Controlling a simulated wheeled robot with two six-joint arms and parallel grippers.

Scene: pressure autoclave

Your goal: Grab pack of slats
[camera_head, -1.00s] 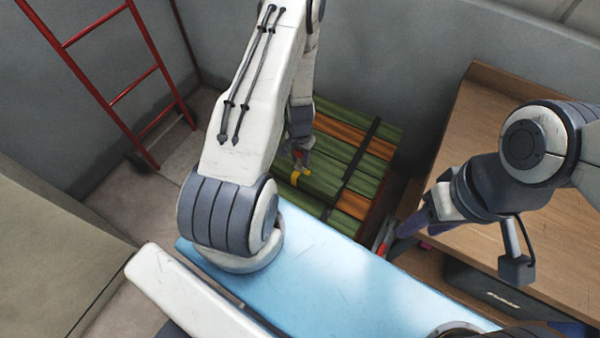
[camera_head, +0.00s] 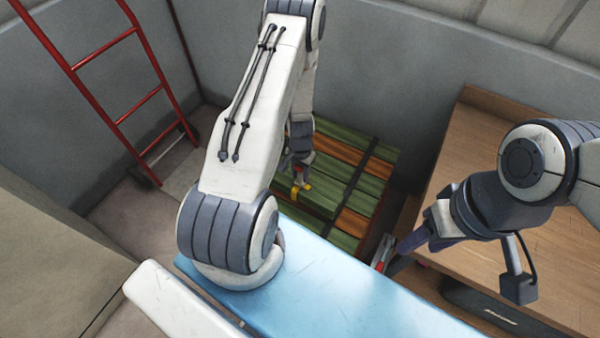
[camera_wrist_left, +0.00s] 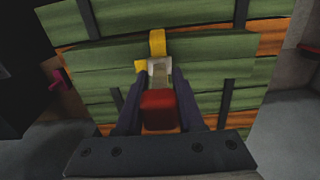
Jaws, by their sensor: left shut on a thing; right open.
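The pack of slats (camera_head: 345,150) is a stack of green and orange slats bound with black straps. It is in the middle of the head view, beyond my light blue base, and fills the middle of the left wrist view (camera_wrist_left: 215,55). My left gripper (camera_head: 300,183) reaches down over the pack's near part. Its fingers (camera_wrist_left: 160,85) are shut on a pale piece with a yellow tab (camera_wrist_left: 157,43) at the pack; a red block shows between them. The head view mostly hides this grip. My right gripper (camera_head: 385,258) is open and empty, right of the pack.
A wooden bench (camera_head: 470,150) stands right of the pack, with a narrow gap between. A grey wall (camera_head: 370,70) runs behind. A red ladder-like frame (camera_head: 110,90) leans at the left. Bare floor (camera_head: 180,180) lies left of my left arm.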

